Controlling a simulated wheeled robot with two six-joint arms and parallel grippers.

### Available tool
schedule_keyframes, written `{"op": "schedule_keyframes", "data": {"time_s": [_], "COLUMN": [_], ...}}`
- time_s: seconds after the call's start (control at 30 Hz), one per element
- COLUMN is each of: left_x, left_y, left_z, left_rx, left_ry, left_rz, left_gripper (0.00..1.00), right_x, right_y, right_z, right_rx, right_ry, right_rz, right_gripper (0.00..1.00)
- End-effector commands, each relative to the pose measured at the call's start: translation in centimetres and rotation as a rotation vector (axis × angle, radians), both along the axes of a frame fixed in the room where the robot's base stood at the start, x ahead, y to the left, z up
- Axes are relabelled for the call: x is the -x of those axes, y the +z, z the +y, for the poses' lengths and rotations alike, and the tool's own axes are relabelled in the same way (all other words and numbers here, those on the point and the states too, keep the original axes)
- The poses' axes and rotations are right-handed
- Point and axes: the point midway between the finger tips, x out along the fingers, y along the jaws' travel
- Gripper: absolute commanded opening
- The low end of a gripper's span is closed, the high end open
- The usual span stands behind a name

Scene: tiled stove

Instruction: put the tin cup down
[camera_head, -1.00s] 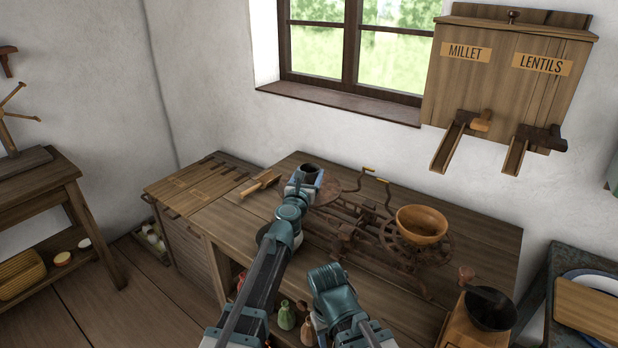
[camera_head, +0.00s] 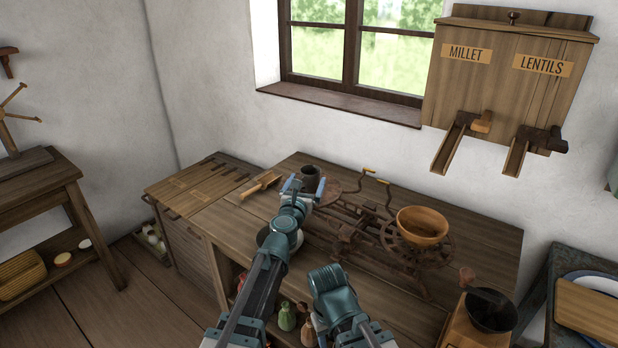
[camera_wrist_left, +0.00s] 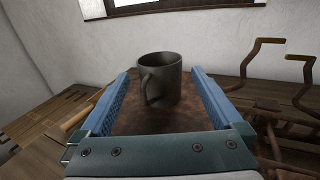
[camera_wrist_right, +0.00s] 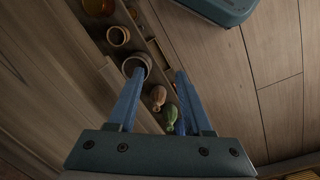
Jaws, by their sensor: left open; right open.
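My left gripper (camera_head: 303,187) is open just in front of the cup. My right gripper (camera_wrist_right: 155,80) is open and empty in the right wrist view, low by a shelf with jars and bottles.
The rusty balance frame with cranks (camera_head: 365,215) and a wooden bowl (camera_head: 422,226) stand right of the cup. A wooden scoop (camera_head: 262,184) lies to the left. A grinder (camera_head: 488,312) stands at the front right. The table behind the balance is clear.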

Motion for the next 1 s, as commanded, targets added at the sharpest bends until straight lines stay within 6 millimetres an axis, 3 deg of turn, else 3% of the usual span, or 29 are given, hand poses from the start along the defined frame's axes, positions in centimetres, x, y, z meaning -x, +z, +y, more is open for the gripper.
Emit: {"op": "schedule_keyframes", "data": {"time_s": [0.1, 0.4, 1.0], "left_x": [3.2, 7.5, 8.0], "left_y": [0.0, 0.0, 0.0], "left_z": [0.8, 1.8, 1.9], "left_rx": [0.000, 0.000, 0.000], "left_ry": [0.000, 0.000, 0.000], "left_rz": [0.000, 0.000, 0.000], "left_gripper": [1.00, 1.00, 1.00], "right_x": [0.0, 0.0, 0.0], "right_y": [0.0, 0.0, 0.0], "right_z": [0.0, 0.0, 0.0], "right_rx": [0.000, 0.000, 0.000], "right_ry": [0.000, 0.000, 0.000], "right_rz": [0.000, 0.000, 0.000], "right_gripper": [0.50, 0.50, 0.50]}}
